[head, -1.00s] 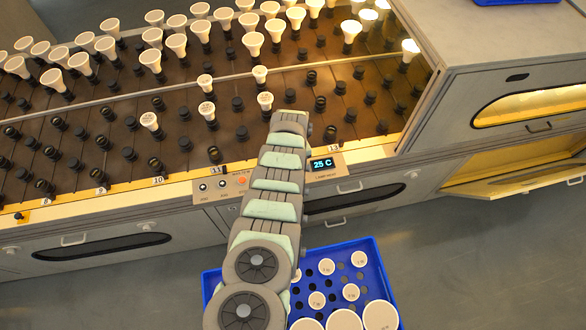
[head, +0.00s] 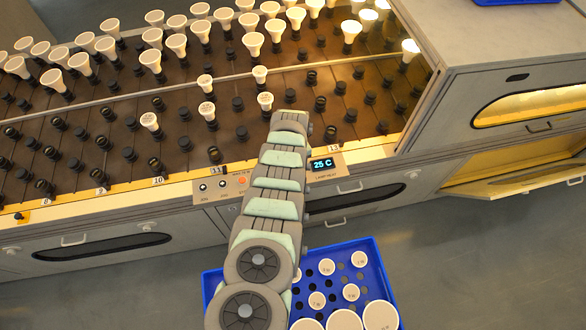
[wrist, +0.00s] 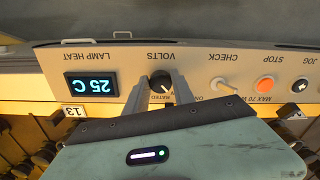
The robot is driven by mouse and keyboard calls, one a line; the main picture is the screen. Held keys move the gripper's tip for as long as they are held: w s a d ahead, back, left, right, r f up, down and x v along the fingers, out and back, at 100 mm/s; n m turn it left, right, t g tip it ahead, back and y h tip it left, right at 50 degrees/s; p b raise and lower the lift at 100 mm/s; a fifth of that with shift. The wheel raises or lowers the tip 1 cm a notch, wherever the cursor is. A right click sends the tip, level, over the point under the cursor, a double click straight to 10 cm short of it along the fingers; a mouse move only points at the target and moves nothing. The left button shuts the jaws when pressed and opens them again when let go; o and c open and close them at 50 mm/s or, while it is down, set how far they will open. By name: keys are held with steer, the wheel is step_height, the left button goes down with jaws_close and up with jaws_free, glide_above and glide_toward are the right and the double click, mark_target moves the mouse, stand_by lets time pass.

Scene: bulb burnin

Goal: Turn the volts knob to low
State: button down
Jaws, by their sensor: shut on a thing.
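The volts knob (wrist: 160,82) is a small dark round knob on the pale control panel, under the upside-down VOLTS label in the wrist view. My gripper (wrist: 161,78) is at the knob with a grey finger on each side, shut on it. A white pointer mark shows on the knob, and the word RATED shows just below it. The low marking is hidden or too small to read. In the head view my arm covers the knob and the gripper.
The lamp heat display (wrist: 92,85) reads 25 C beside the knob. A check switch (wrist: 222,84), an orange stop button (wrist: 264,85) and a jog button (wrist: 299,84) are on the other side. A blue crate (head: 372,262) holding bulbs stands below the panel in the head view.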

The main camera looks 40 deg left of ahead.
steer(key=c, duration=1.1)
jaws_free()
steer(key=shift+o, duration=0.2)
step_height(320, 180, up, 4)
steer(key=p, duration=0.3)
steer(key=shift+w+a, duration=0.1)
step_height(320, 180, up, 7)
steer(key=p, duration=0.1)
steer(key=shift+f, duration=0.1)
